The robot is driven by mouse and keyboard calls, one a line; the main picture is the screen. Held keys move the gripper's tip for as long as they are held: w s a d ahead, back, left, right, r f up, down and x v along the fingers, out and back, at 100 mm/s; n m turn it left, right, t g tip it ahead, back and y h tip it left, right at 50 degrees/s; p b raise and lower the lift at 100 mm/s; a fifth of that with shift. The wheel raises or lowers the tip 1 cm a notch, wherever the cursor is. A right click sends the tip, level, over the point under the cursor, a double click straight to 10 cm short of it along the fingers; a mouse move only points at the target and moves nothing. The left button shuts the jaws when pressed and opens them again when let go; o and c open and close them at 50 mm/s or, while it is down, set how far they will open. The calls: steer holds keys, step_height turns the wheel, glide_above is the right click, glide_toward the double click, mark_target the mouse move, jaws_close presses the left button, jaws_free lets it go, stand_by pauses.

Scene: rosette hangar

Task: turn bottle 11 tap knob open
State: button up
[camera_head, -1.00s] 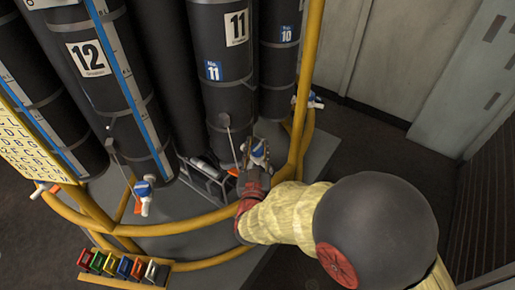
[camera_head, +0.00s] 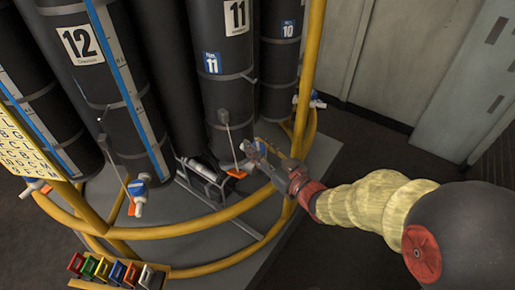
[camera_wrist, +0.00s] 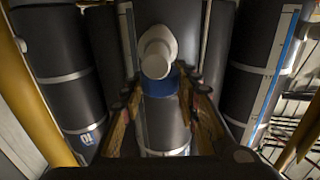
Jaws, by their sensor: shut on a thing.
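Bottle 11 (camera_head: 224,100) is a tall dark cylinder with an "11" label, standing upright in the middle of the rack in the head view. Its small white tap with a blue knob sits low at its front right. In the wrist view the white tap (camera_wrist: 156,50) is straight ahead, with the blue knob (camera_wrist: 161,83) below its round end. My gripper (camera_wrist: 160,92) has a finger on each side of the blue knob and is shut on it. In the head view my gripper (camera_head: 262,160) reaches in from the right and partly hides the tap.
A yellow rail (camera_head: 200,223) curves around the front of the rack, and a yellow post (camera_head: 308,75) rises beside my gripper. Bottle 12 (camera_head: 95,60) stands left, bottle 10 (camera_head: 280,75) right. An orange piece (camera_head: 237,173) hangs near the tap. Colored tags (camera_head: 105,268) are at lower left.

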steer(key=n+g+y, duration=0.2)
steer(key=shift+w+d+g+y+p, duration=0.1)
steer(key=shift+d+g+y+p, duration=0.05)
steer(key=shift+g+y+p, duration=0.2)
steer(key=shift+r+n+g+y+p, duration=0.1)
steer(key=shift+n+g+y+p, duration=1.45)
steer(key=shift+n+g, duration=1)
steer(key=shift+g+y, duration=0.3)
steer(key=shift+g, duration=0.2)
steer(key=o, duration=1.2)
steer(key=shift+a, duration=0.2)
steer(key=v, duration=1.2)
